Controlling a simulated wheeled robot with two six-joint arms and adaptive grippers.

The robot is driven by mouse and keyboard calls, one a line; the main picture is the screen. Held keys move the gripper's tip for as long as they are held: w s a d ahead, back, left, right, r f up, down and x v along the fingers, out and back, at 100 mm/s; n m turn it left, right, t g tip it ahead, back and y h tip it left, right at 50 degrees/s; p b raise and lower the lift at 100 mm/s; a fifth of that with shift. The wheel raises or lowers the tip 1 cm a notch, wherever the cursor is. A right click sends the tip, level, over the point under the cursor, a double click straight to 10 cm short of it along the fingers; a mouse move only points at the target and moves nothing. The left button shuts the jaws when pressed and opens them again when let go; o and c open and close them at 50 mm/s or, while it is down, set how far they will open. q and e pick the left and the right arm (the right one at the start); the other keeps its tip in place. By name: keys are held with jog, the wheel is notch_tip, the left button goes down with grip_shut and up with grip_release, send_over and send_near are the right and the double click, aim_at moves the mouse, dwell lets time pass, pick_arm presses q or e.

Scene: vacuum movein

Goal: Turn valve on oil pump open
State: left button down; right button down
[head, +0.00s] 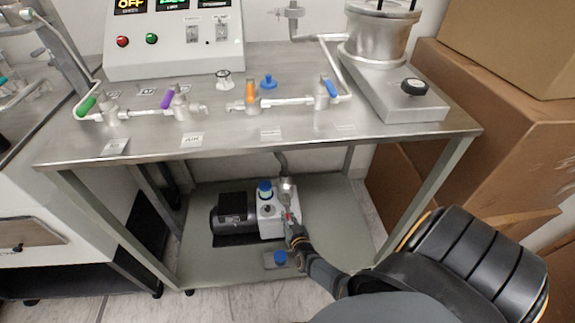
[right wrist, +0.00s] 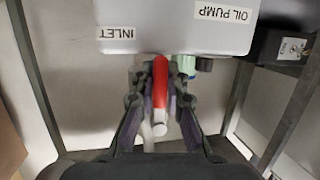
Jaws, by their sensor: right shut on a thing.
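The oil pump (head: 268,217), a grey box with a black motor (head: 230,212), sits on the lower shelf of the steel table. It also shows in the right wrist view (right wrist: 175,35), with labels reading "INLET" and "OIL PUMP". The valve's red handle (right wrist: 160,80) points away from the pump box toward the wrist camera. Only a small red part (head: 288,215) shows in the head view. My right gripper (head: 293,232) reaches under the table top beside the pump. In the right wrist view its two fingers (right wrist: 160,95) are shut on the red handle. My left gripper is out of view.
The table top (head: 230,140) is above my right gripper, with green, purple, orange and blue-handled valves on it. A blue-capped item (head: 280,258) lies on the lower shelf (head: 330,210) close to my gripper. Cardboard boxes (head: 490,150) stand at the right.

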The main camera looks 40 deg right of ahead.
jog(key=shift+f, duration=0.1)
jog(key=c, duration=1.3)
grip_release()
jog(key=shift+c, duration=0.2)
jog(key=v, duration=1.2)
